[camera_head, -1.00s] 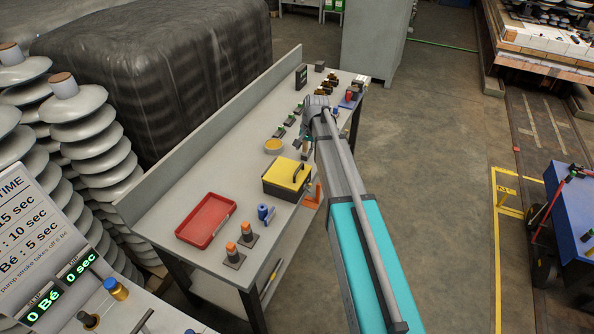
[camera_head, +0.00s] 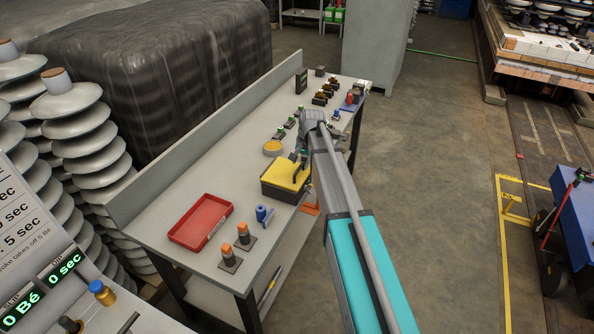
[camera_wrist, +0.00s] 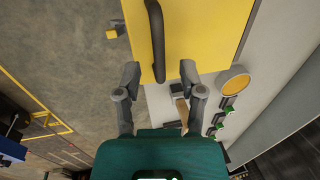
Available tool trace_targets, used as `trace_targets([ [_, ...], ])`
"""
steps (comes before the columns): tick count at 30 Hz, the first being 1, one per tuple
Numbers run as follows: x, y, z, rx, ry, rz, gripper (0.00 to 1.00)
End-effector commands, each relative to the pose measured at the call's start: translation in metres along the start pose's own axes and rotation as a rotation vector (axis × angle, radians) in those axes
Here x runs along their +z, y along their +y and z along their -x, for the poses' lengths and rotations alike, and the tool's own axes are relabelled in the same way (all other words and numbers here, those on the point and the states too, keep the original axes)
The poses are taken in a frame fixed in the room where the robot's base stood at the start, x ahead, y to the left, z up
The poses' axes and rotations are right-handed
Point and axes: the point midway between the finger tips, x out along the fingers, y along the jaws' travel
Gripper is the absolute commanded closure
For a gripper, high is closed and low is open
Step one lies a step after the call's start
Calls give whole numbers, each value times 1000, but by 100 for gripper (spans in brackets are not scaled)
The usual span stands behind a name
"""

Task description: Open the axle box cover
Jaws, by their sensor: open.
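The axle box is a dark box with a yellow cover (camera_head: 286,173) and a black handle (camera_head: 302,166). It stands on the grey workbench, and the cover looks closed. In the wrist view the yellow cover (camera_wrist: 205,35) fills the top middle, with the black handle (camera_wrist: 156,40) running down its left part. My gripper (camera_wrist: 160,75) is open and empty, its two fingers spread on either side of the handle's lower end. I cannot tell how high the fingertips are above the cover. In the head view my arm comes from the lower right, and the fingers are small beside the box.
The workbench (camera_head: 178,213) carries a red tray (camera_head: 201,222), a blue part (camera_head: 264,215), orange-topped pegs (camera_head: 243,233) and a round yellow dish (camera_head: 272,147). Several small parts stand further back. A raised panel (camera_head: 200,135) closes the bench's left side.

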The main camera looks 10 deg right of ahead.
Motion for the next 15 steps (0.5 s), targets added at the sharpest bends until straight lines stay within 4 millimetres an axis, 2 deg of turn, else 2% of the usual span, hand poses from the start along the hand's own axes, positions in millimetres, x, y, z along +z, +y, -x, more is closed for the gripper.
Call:
trace_targets([
  [1, 0, 0, -7, 0, 0, 0, 49],
  [6, 0, 0, -14, 0, 0, 0, 49],
  [15, 0, 0, -17, 0, 0, 0, 49],
])
